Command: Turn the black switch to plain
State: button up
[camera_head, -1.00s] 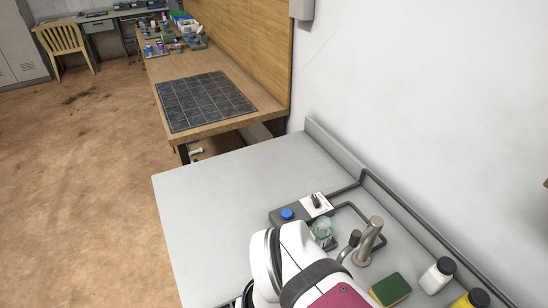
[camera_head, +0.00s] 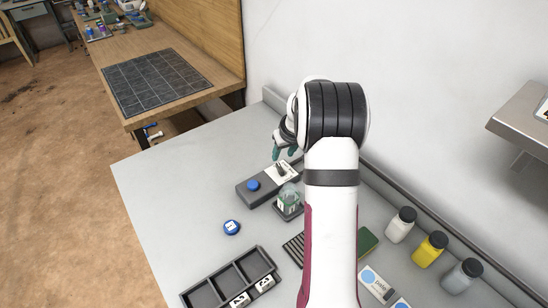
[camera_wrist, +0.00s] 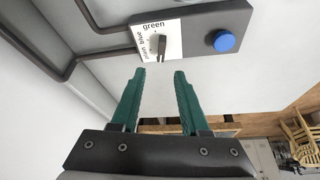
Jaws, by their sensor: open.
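The black switch (camera_wrist: 161,47) sits on a white label plate (camera_wrist: 150,45) on a grey box, seen in the wrist view. The plate reads "green", "blue" and a partly legible word like "plain"; I cannot tell for certain which one the switch points to. My gripper (camera_wrist: 160,73) has its two green fingers spread and empty, with the switch just beyond the gap between the tips, not gripped. In the head view my gripper (camera_head: 285,150) is over the far end of the box, close to the switch (camera_head: 281,170).
A blue button (camera_wrist: 224,41) is on the same box. A black tray (camera_head: 232,282), a blue-topped disc (camera_head: 231,227) and several bottles (camera_head: 431,248) are on the bench. The wall is close behind the box.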

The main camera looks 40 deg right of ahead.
aim_at(279, 164)
jog(key=x, duration=0.7)
grip_shut()
